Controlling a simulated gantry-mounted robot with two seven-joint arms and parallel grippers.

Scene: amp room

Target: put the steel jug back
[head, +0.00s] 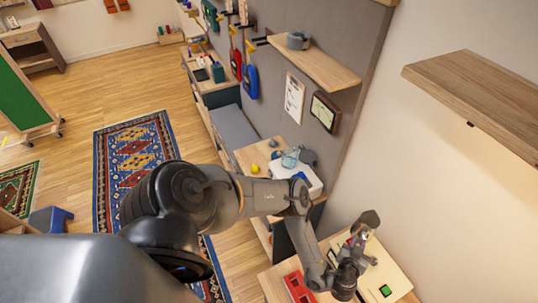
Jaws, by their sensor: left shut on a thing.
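My left arm comes in from the left and bends down to the worktop at the lower right. My left gripper (356,245) is at its end, small and partly hidden by its own wrist. It is shut on a dark grey metallic thing, which looks like the steel jug (369,219), held above the worktop. The jug's outline is small and merges with the gripper, so its exact tilt is hard to tell. My right gripper is out of view.
A bare wooden shelf (485,97) is on the right wall. Another shelf (318,66) holds a grey mug (298,40). On the worktop lie a red box (299,288) and a pale board (388,280) with a green item. A bluish glass vessel (290,158) stands farther back.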

